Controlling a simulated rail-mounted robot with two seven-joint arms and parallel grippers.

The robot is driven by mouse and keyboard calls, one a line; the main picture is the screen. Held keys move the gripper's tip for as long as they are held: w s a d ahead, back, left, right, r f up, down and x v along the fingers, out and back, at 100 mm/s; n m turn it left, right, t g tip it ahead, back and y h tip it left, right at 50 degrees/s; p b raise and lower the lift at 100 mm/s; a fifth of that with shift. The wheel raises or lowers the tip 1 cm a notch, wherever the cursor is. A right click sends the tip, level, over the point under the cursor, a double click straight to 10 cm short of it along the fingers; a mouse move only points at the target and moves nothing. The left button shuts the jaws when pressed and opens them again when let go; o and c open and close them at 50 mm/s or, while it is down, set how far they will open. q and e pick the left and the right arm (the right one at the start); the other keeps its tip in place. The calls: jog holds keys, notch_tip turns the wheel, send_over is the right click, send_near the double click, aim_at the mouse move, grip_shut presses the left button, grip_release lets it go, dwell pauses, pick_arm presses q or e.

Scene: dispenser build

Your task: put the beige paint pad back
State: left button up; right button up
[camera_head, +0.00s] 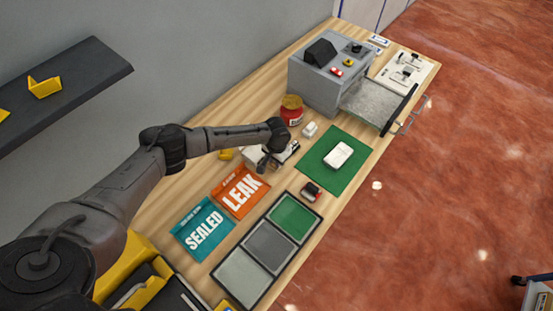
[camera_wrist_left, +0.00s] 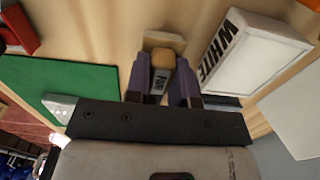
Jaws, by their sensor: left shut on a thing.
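The label is too small to read surely. A flat beige piece (camera_wrist_left: 165,42) shows just beyond the block; I cannot tell whether they are joined. In the head view, my left gripper (camera_head: 268,158) is low over the bench, near the wall side, and hides what it holds. My right gripper is not in view.
A white box marked WHITE (camera_wrist_left: 255,58) stands close to the fingers. A green mat (camera_head: 318,165) bears a white block (camera_head: 338,155).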

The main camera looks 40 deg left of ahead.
pick_arm(q)
jog(key=shift+f, duration=0.6)
dwell(0.4)
jog(key=o, duration=1.5)
jog(key=shift+o, duration=0.2)
jog(key=shift+r, duration=0.1)
jog(key=shift+r+p, duration=1.15)
jog(key=shift+r, duration=0.05)
jog(key=shift+r+p, duration=2.75)
jog(key=shift+p, duration=0.2)
